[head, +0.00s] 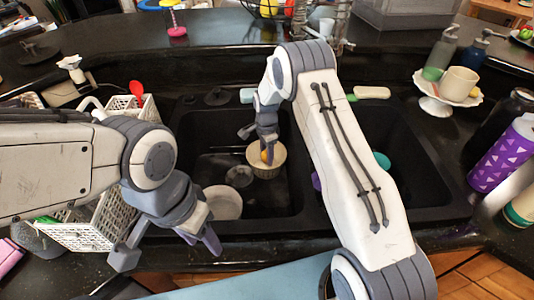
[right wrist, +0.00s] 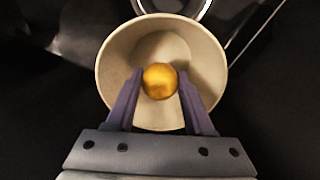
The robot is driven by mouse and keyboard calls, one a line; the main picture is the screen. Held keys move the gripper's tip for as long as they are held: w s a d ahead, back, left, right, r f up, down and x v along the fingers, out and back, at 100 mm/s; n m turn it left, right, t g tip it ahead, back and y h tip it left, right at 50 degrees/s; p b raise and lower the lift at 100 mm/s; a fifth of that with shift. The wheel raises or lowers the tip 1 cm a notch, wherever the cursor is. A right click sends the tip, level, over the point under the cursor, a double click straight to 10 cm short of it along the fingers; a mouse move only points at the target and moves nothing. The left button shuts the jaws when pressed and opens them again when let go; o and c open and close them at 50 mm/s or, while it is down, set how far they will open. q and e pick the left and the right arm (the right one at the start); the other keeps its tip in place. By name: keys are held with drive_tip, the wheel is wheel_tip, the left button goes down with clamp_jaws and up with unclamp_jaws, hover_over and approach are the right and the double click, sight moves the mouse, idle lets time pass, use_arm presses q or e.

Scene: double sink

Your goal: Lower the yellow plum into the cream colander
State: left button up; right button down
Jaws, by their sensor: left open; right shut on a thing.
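The yellow plum (head: 265,156) is between the fingertips of my right gripper (head: 263,146), which is shut on it. In the right wrist view the plum (right wrist: 160,82) is held between the two fingertips, over the open mouth of the cream colander (right wrist: 120,58). The colander also shows in the head view (head: 267,171), in the left sink basin under the right gripper. The gap between plum and colander floor is hard to judge. My left gripper (head: 168,249) is open and empty, near the front counter edge at the left.
A pale bowl (head: 223,203) stands in the left basin, left of and nearer than the colander. A white dish rack (head: 85,228) is left of the sink. The right basin holds a teal item (head: 381,160). A cake stand (head: 437,107) and purple bottle (head: 503,155) are at right.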

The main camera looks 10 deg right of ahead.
use_arm(q)
drive_tip(key=shift+f+b, duration=0.85)
drive_tip(key=shift+f, duration=0.05)
use_arm(e)
drive_tip(key=shift+f, duration=1.35)
drive_tip(key=shift+c, duration=1)
unclamp_jaws()
